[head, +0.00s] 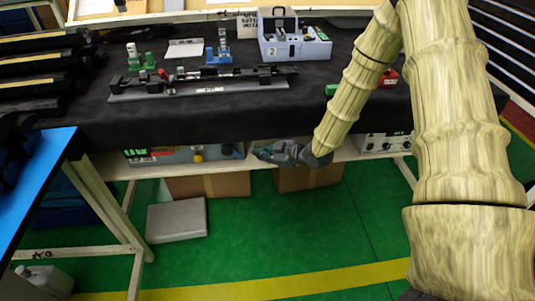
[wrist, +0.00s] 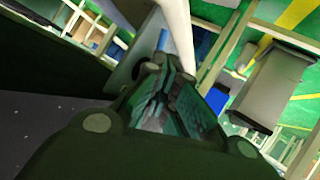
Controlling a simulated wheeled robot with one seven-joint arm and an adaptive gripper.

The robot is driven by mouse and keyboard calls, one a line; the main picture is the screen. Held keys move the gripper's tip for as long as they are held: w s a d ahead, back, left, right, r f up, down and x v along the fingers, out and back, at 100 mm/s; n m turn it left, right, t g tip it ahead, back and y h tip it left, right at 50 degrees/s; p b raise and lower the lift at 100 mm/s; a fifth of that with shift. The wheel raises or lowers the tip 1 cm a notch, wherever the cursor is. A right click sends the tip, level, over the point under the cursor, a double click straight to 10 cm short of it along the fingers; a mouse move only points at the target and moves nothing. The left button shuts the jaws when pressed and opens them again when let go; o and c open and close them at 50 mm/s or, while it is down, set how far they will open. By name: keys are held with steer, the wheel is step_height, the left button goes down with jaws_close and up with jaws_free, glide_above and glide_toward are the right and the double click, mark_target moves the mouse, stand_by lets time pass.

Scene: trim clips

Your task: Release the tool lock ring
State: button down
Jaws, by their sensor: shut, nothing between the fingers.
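I cannot pick out a tool lock ring in either view. My gripper (head: 258,151) is low in the head view, just under the front edge of the black-covered bench (head: 240,112) and in front of the shelf below it. It points left and holds nothing. In the wrist view, the green-padded fingers of my gripper (wrist: 165,72) are together at the centre, with only blurred surroundings beyond. A grey rail fixture (head: 200,90) with black clamps lies on the bench, above and left of my gripper. A blue clamp (head: 219,55) and a green clamp (head: 138,60) stand behind it.
A grey-blue box (head: 293,45) marked 2 stands at the back of the bench. A panel box (head: 185,154) and a white control box (head: 383,143) sit on the lower shelf. A blue-topped table (head: 35,195) is at left. The green floor in front is mostly clear.

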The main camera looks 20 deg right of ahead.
mark_target(238, 154)
steer(key=x, duration=0.9)
steer(key=shift+f, duration=0.1)
